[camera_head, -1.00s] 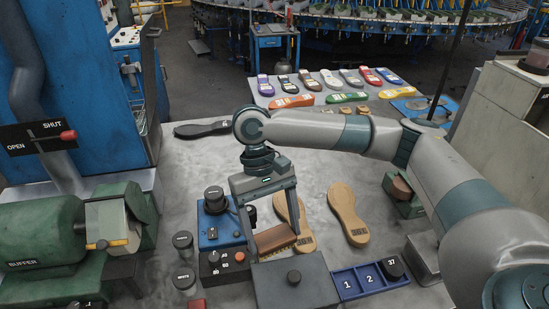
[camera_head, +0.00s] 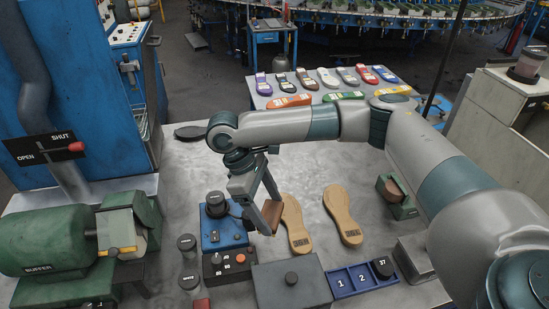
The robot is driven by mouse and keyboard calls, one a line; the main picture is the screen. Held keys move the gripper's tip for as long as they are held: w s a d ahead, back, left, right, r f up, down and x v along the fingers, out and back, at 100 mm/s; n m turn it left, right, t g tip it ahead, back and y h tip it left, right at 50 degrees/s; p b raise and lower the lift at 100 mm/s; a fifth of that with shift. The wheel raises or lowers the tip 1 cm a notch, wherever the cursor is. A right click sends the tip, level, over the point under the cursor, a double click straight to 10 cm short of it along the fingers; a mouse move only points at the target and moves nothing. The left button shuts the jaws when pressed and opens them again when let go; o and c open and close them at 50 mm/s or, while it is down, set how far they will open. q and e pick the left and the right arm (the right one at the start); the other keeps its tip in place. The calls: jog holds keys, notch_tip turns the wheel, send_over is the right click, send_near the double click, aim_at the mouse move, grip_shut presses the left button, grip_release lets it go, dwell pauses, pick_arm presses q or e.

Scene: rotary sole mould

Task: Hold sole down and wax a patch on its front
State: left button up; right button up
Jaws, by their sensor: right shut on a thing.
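Two tan soles lie flat on the grey table, a left one (camera_head: 296,226) and a right one (camera_head: 342,214), each with a dark printed mark at its near end. My right gripper (camera_head: 266,206) is shut on a brown block (camera_head: 272,217), which is tilted and seen nearly edge-on. The block overlaps the left edge of the left sole in the picture; I cannot tell whether it touches. A round brown piece (camera_head: 396,189) sits in a green holder (camera_head: 402,207) at the right. My left gripper is not in view.
A blue unit (camera_head: 222,232) with a dark knob, a grey lidded box (camera_head: 292,284) and a blue numbered tray (camera_head: 350,284) stand near the soles. A green buffer (camera_head: 50,238) is at the left. A dark sole (camera_head: 203,130) lies farther back. The table's middle left is clear.

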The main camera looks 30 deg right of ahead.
pick_arm(q)
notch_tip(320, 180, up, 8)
jog(key=p, duration=0.7)
pick_arm(e)
jog(key=w+d+r+n+t, duration=0.4)
jog(key=w+n, duration=0.5)
jog(key=n, duration=0.5)
jog(key=shift+w+d+r+n+t+h, duration=0.15)
jog(key=shift+d+n+t+h, duration=0.15)
jog(key=shift+d+t, duration=0.7)
jog(key=shift+d+g, duration=0.2)
jog(key=shift+g, duration=0.1)
pick_arm(q)
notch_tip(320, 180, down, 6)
jog(key=b, duration=0.5)
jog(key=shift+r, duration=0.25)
pick_arm(e)
notch_tip(320, 180, down, 5)
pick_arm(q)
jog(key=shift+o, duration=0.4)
